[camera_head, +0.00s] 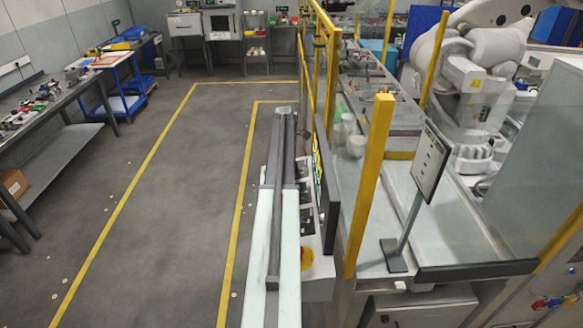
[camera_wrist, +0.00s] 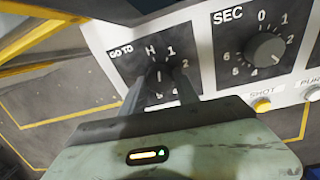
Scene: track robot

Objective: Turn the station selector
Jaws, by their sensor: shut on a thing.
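The station selector (camera_wrist: 159,77) is the dark knob on the black plate marked GO TO, in the wrist view. My gripper (camera_wrist: 160,82) is shut on this knob, with one dark finger on each side. The fingers and the pale green gripper body cover much of the knob, and I cannot tell for sure which mark it points to. In the head view my arm hides the knob.
A second dial marked SEC (camera_wrist: 266,47) sits close to the right. Below it are a yellow SHOT button (camera_wrist: 262,105) and a PURGE-like label, partly cut off. In the head view a dark screen (camera_head: 325,185) stands beside my arm, near a yellow post (camera_head: 369,185). Floor to the left is clear.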

